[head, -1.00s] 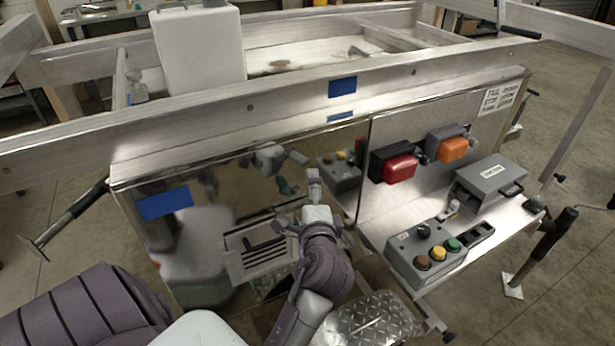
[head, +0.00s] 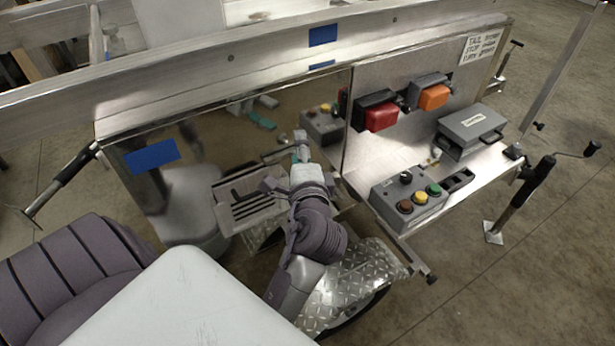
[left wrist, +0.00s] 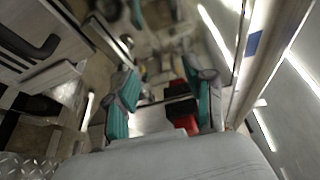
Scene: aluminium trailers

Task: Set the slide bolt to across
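My left gripper (head: 301,145) is in front of the polished panel (head: 205,155), near its right part. In the left wrist view the gripper (left wrist: 162,98) has its two teal-padded fingers apart, with no object clearly held between them. I cannot make out the slide bolt for certain. A small pale fitting (head: 436,157) sits on the shelf beside the grey box; its kind is too small to tell. My right gripper is not in view.
A control box with coloured buttons (head: 411,205) and a grey box (head: 470,130) stand on the shelf at right. Red (head: 381,116) and orange (head: 434,97) lamps are above. A slotted grey part (head: 248,200) and tread plate (head: 345,285) lie near my arm.

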